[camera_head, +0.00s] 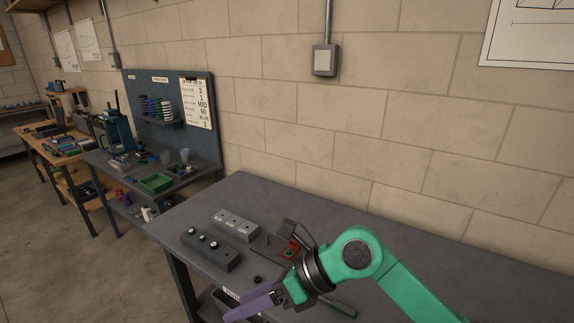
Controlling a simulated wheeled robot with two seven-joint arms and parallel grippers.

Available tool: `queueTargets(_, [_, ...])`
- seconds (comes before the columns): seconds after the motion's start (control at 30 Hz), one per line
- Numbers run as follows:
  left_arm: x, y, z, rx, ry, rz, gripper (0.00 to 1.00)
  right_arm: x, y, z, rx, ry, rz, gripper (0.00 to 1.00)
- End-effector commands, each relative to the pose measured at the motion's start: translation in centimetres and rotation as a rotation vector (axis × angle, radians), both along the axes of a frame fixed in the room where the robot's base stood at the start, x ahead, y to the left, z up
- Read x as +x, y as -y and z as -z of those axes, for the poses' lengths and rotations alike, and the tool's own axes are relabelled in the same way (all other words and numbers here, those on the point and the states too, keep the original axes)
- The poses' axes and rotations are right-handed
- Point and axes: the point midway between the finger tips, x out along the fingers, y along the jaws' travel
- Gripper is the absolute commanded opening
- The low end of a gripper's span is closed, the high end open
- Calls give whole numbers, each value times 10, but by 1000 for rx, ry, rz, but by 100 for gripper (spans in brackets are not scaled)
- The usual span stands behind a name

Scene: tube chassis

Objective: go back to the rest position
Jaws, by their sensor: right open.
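My right arm (400,283) is green and comes in from the lower right over the grey table (330,205). My right gripper (250,305), with purple fingers, is open over the table's front edge at the bottom of the head view. Its fingers point to the lower left and overlap in this view, and I see nothing held between them. My left gripper and left arm are not in view.
A small red-and-green item (291,249) lies beside my wrist. A green-handled tool (338,306) lies near the front edge. A bench with a green tray (155,183) stands left.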

Motion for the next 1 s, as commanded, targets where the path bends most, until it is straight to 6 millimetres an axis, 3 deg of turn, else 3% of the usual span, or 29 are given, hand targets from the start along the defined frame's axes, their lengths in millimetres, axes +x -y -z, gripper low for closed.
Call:
queueTargets(0.1, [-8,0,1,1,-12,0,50,-7,-28,-67,420,-118,98,54])
queueTargets(0.17, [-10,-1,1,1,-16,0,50,4,-23,-113,685,-219,204,54])
queueTargets(0.2, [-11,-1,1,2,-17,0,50,18,-9,-142,872,-306,300,54])
queueTargets(0.23, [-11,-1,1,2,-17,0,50,32,8,-158,1006,-379,386,54])
queueTargets(0.3, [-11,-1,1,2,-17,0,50,69,61,-176,1285,-561,612,54])
queueTargets(0.33, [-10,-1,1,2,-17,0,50,85,86,-173,1384,-637,714,54])
queueTargets(0.37, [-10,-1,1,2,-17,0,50,98,110,-166,1469,-713,816,54])
queueTargets(0.43, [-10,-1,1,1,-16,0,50,123,163,-133,1627,-885,1062,54])
queueTargets(0.53, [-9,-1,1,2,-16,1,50,134,226,-62,1765,-1121,1425,54])
queueTargets(0.6, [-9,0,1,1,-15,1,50,126,258,-5,1801,-1277,1683,54])
queueTargets(0.73, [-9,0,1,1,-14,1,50,85,290,86,1760,-1514,2112,54])
queueTargets(0.77, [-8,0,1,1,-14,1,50,74,294,103,-1671,1497,-2111,54])
queueTargets(0.9, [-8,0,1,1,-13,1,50,19,302,161,-1304,1412,-2080,54])
queueTargets(1.0, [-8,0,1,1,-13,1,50,-20,301,190,-1087,1359,-2055,54])
